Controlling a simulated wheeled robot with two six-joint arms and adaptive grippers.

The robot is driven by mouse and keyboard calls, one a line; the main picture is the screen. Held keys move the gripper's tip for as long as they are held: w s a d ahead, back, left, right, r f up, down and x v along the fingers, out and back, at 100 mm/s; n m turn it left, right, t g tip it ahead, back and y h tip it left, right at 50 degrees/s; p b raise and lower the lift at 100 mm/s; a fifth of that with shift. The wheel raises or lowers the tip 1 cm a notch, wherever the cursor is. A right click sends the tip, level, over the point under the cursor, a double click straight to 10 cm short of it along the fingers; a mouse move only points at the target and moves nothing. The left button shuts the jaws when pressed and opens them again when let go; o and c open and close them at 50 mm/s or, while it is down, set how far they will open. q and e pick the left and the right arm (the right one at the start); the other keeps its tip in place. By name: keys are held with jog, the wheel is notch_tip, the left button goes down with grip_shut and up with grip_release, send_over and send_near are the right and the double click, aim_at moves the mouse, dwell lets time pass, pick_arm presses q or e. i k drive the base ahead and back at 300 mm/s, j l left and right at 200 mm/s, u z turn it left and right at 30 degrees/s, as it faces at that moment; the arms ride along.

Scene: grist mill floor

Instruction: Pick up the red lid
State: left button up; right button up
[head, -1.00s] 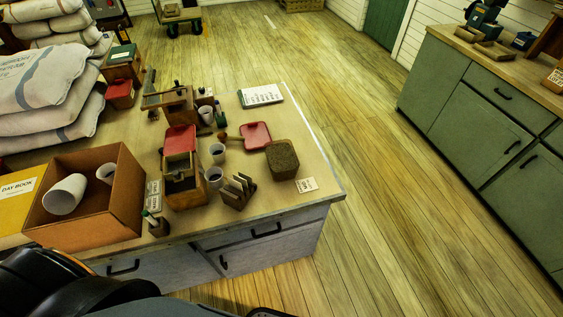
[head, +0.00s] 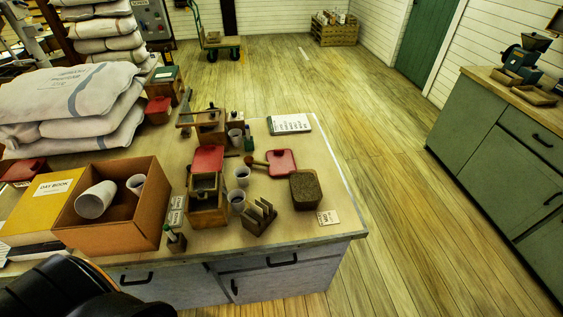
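Several red pieces are on the worktop in the head view, and I cannot tell for sure which is the lid. A flat red square piece (head: 282,162) lies near the middle right, with a wooden-handled tool beside it. Another red panel (head: 208,159) stands tilted at the back of an open wooden box (head: 206,214). A red piece (head: 158,105) is by the sacks, and a red flat piece (head: 24,170) lies at the far left. Neither gripper is in view; only a dark part of mine shows at the lower left.
A cardboard box (head: 146,236) with white cups stands at the front left, beside a yellow day book (head: 38,214). Stacked sacks (head: 75,100) fill the back left. Small cups, a rack (head: 259,217) and a dark block (head: 304,190) crowd the middle.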

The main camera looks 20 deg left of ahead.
aim_at(282, 160)
jog(key=u, duration=0.7)
jog(key=i+l+u, duration=0.25)
jog(key=l+u, duration=0.15)
jog(key=l, duration=0.2)
jog(key=i+l+u, duration=0.15)
jog(key=l+u, duration=0.3)
jog(key=l, duration=0.2)
jog(key=l+u, duration=0.4)
jog(key=l, duration=0.3)
jog(key=l+u, duration=0.1)
jog(key=l, duration=2.1)
jog(key=k, duration=0.05)
